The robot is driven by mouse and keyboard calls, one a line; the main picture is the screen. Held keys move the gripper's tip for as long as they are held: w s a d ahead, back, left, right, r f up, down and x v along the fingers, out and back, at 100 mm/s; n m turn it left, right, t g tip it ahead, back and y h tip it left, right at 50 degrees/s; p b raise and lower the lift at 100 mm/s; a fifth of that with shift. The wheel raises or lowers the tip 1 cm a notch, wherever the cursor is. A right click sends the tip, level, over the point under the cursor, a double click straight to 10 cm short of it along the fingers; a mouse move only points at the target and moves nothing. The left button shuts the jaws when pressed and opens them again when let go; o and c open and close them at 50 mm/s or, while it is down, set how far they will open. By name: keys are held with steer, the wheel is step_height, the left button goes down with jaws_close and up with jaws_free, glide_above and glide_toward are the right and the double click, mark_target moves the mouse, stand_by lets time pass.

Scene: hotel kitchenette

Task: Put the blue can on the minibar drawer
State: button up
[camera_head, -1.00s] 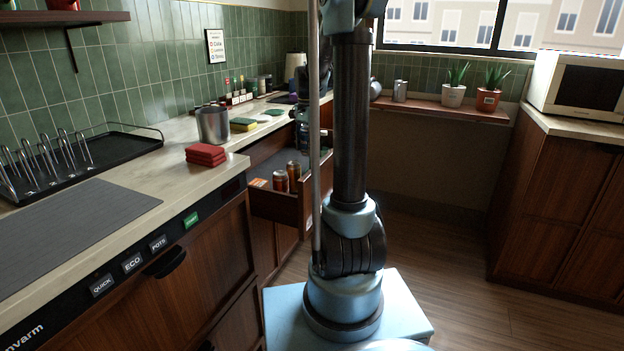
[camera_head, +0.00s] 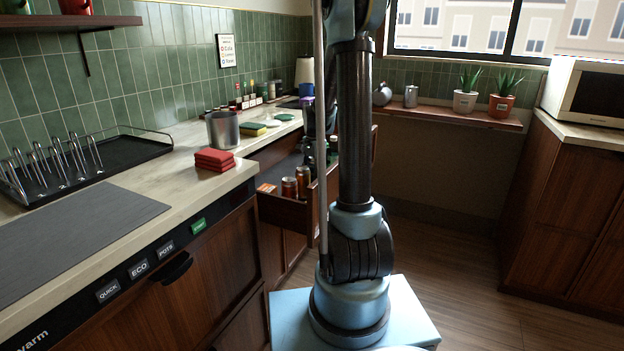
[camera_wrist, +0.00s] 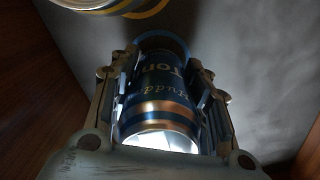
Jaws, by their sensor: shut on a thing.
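A blue can (camera_wrist: 160,95) with copper bands and pale lettering is between the two fingers of my gripper (camera_wrist: 168,85) in the wrist view. The fingers are shut on it, and its bright silver end faces the camera. The open minibar drawer (camera_head: 284,209) is left of my arm in the head view, below the counter. In the head view my gripper (camera_head: 318,150) is dark and partly hidden by my arm, low over the drawer's far part. I cannot tell whether the can touches the drawer floor.
Two reddish-brown cans (camera_head: 290,188) and an orange packet (camera_head: 267,188) are in the drawer's near part. Red cloths (camera_head: 214,159) and a metal pot (camera_head: 223,130) stand on the counter.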

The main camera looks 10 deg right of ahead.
steer(key=shift+f, duration=0.25)
steer(key=o, duration=1.4)
step_height(320, 180, up, 12)
steer(key=shift+r, duration=0.1)
